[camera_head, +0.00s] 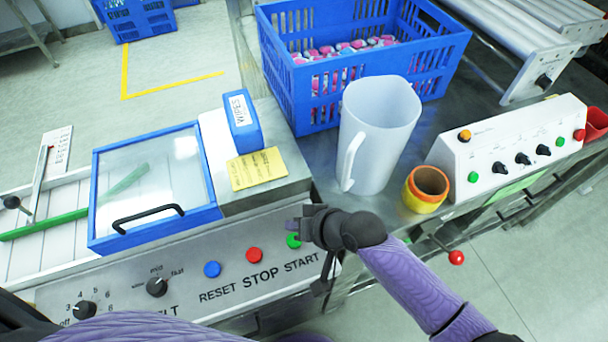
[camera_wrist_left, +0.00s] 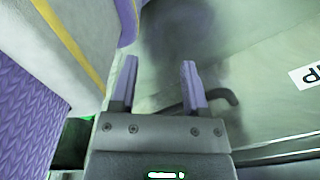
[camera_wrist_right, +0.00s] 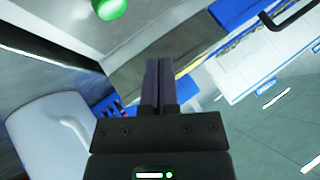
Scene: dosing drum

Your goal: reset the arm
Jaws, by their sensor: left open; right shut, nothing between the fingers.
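My right gripper (camera_head: 297,226) is beside the green START button (camera_head: 293,241) on the front panel, partly in front of it. I cannot tell whether it touches the button. In the right wrist view its two fingers (camera_wrist_right: 161,85) are together with nothing between them, and the green button (camera_wrist_right: 110,8) shows at the top, apart from the fingertips. My left gripper (camera_wrist_left: 157,85) is open and empty in the left wrist view, above a grey metal surface. In the head view only a purple part of my left arm shows at the bottom left.
The panel also has a red STOP button (camera_head: 254,255), a blue RESET button (camera_head: 212,269) and knobs. A white jug (camera_head: 378,135) and an orange-yellow cup (camera_head: 424,190) stand behind my right arm. A blue crate (camera_head: 310,100) holds pink-white pieces. A blue-framed lid (camera_head: 150,225) covers the belt.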

